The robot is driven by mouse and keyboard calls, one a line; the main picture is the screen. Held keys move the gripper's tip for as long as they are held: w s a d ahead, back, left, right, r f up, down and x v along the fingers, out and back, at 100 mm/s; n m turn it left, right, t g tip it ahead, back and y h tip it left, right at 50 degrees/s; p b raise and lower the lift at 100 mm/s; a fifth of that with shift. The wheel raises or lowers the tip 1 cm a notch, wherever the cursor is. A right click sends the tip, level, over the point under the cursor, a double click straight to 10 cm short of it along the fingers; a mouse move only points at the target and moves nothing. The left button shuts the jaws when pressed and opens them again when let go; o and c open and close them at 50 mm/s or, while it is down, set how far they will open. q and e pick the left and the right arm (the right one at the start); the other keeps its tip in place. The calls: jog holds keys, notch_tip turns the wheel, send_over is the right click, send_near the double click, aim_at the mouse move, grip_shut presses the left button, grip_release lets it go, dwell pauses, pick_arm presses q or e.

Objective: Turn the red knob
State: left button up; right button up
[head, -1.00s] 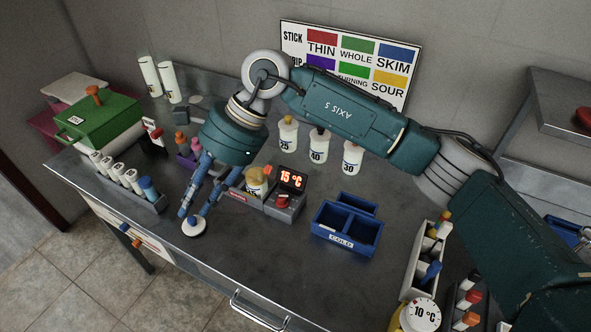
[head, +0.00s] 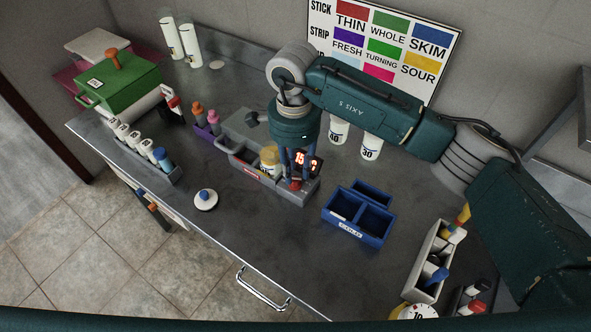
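The red knob (head: 295,184) is on the front right of a grey device (head: 244,163), just below its lit red display (head: 313,166). Only a small part of the knob shows. My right gripper (head: 295,178) points down right at the knob, its fingers covering part of the device and display. Whether the fingers touch or grip the knob is hidden. My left gripper is not in view.
A jar with a yellow lid (head: 269,160) stands in the device beside my fingers. A blue divided box (head: 357,226) is to the right. A white disc with a blue knob (head: 205,199) lies in front. The steel counter (head: 260,228) is clear between them.

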aim_at(295, 178)
notch_tip(295, 178, down, 2)
jog(key=shift+w+f, duration=0.1)
jog(key=shift+f, duration=0.05)
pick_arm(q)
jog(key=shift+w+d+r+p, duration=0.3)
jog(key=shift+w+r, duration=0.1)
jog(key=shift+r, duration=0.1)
pick_arm(e)
jog(key=shift+f, duration=0.4)
jog(key=shift+c, duration=0.5)
grip_shut()
jog(key=shift+f+b, duration=0.1)
jog(key=shift+b, duration=0.25)
jog(key=m+b, duration=0.4)
jog(key=b, duration=0.1)
jog(key=shift+f, duration=0.15)
jog(key=shift+r+m+b, duration=0.2)
jog(key=shift+m+b, duration=0.15)
jog(key=shift+m, duration=0.25)
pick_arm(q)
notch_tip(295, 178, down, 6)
pick_arm(e)
jog(key=shift+r, duration=0.1)
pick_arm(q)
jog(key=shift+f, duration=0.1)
